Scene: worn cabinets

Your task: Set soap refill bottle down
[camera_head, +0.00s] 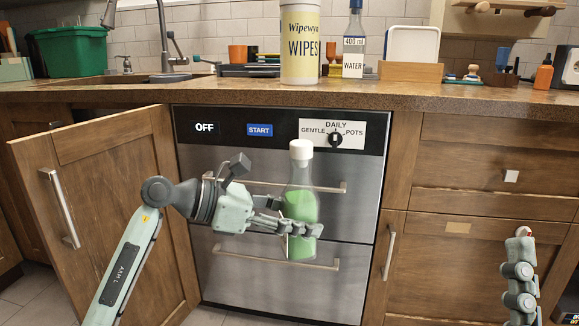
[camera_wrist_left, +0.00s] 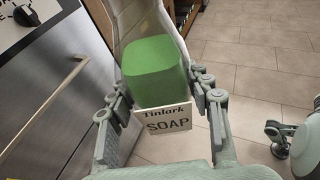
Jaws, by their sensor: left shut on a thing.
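The soap refill bottle (camera_head: 300,200) is clear with a white cap and green liquid inside. It is upright in the head view, held in front of the dishwasher drawers. My left gripper (camera_head: 290,228) is shut on its lower part. In the left wrist view the bottle (camera_wrist_left: 155,70) sits between the two fingers (camera_wrist_left: 160,95), and its label reads Tinlark SOAP. My right arm shows at the right edge of the head view, but its fingers cannot be made out.
The countertop (camera_head: 430,95) runs above the drawers. It bears a wipes canister (camera_head: 300,45), a water bottle (camera_head: 353,45), a wooden holder (camera_head: 410,72) and a green bin (camera_head: 78,52). A cabinet door (camera_head: 110,200) stands open at left.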

